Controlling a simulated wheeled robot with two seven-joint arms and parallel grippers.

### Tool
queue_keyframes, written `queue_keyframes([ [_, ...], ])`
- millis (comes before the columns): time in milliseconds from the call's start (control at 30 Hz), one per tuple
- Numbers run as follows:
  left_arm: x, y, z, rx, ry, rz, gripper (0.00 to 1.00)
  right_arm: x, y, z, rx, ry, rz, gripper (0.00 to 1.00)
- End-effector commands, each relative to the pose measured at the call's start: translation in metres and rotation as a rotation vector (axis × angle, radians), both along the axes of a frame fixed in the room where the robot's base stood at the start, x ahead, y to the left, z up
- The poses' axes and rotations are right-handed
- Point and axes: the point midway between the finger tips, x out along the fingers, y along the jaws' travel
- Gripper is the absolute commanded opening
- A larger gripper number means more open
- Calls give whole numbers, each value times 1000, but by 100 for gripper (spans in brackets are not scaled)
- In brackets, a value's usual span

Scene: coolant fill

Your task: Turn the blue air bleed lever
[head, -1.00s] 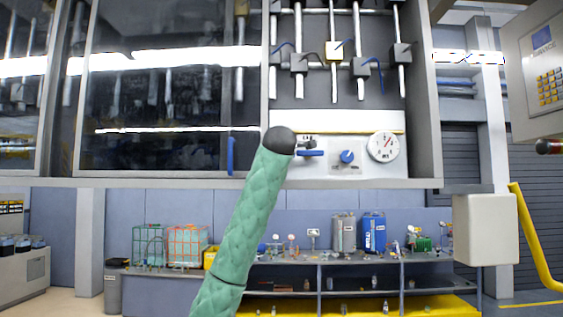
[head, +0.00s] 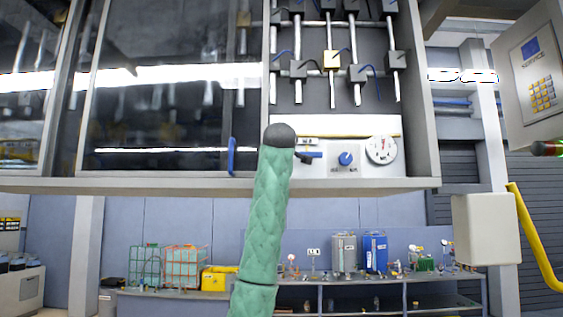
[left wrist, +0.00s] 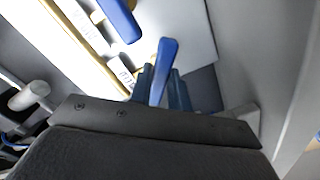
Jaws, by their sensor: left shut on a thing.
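The blue air bleed lever (head: 310,154) is on the white panel of the cabinet in the head view, just right of my left arm's dark end. In the left wrist view a blue lever (left wrist: 163,62) stands between the two dark blue fingers of my left gripper (left wrist: 160,92), which is shut on it. My arm hides most of the left gripper in the head view. A second blue part (left wrist: 120,18), likely the knob, is beside it at the top of the wrist view. My right gripper is not in view.
The panel also has a blue knob (head: 345,159) and a round white gauge (head: 381,149). A blue upright handle (head: 231,157) is left of my arm. Pipes with grey valves (head: 298,69) run above. A workbench (head: 350,283) with containers stands low behind.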

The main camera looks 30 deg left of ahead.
Motion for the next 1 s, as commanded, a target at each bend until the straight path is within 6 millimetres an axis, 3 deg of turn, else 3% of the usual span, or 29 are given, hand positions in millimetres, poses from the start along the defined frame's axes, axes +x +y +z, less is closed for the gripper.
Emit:
queue_keyframes([
  [600, 1, 2, -5, 486, 303, -2, 0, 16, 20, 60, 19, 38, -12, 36],
  [1000, -1, 3, -3, 696, 429, -1, 0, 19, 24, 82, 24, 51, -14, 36],
])
